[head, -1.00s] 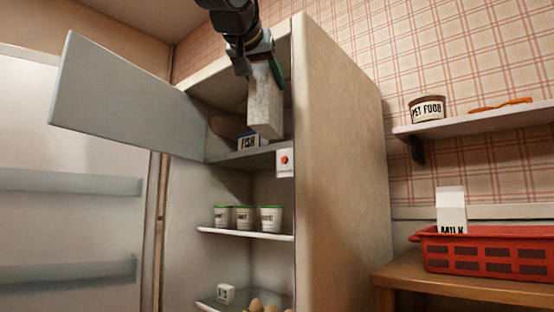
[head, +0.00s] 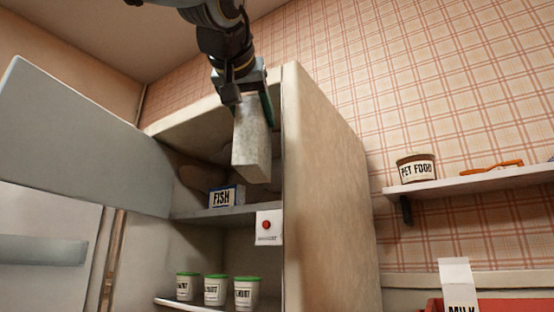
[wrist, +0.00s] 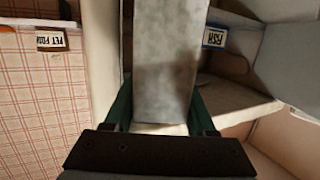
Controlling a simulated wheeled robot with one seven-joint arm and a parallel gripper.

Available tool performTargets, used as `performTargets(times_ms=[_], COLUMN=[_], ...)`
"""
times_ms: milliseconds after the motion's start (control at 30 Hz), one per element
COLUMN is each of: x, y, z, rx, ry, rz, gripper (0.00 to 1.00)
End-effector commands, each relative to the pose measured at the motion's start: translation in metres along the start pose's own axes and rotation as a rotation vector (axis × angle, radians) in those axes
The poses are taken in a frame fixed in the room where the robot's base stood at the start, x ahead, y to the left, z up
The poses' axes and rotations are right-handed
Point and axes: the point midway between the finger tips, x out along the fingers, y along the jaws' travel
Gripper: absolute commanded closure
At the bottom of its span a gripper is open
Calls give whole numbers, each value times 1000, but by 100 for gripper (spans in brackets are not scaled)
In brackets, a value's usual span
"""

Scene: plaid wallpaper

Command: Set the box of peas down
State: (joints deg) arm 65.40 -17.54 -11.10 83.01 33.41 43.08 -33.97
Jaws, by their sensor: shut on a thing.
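A pale grey, frosty-looking box (head: 252,140), which I take to be the box of peas, hangs from my gripper (head: 248,92); no label on it shows. My gripper is shut on its upper end. The box is upright, slightly tilted, in front of the open top compartment of the fridge (head: 325,190). It also fills the middle of the wrist view (wrist: 168,60), between the green-edged fingers. I cannot tell how far inside the compartment it is. The compartment's shelf (head: 215,213) lies below it.
A fish box (head: 226,196) and a brown item stand in the top compartment. Its door (head: 80,135) is open to the left. Several yogurt cups (head: 215,290) stand on a shelf below. Pet food (head: 416,169) sits on a wall shelf at right.

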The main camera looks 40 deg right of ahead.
Motion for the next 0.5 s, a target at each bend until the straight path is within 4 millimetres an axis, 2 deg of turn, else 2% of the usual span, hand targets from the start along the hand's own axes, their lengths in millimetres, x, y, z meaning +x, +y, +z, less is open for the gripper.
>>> performTargets(times_ms=[33, 67, 500], x=[4, 7, 119], y=[-1, -1, 0], z=[-9, -10, -28], rx=[1, 0, 1], ry=[-4, -3, -3], rz=[-1, 0, 2], gripper=[100, 100, 100])
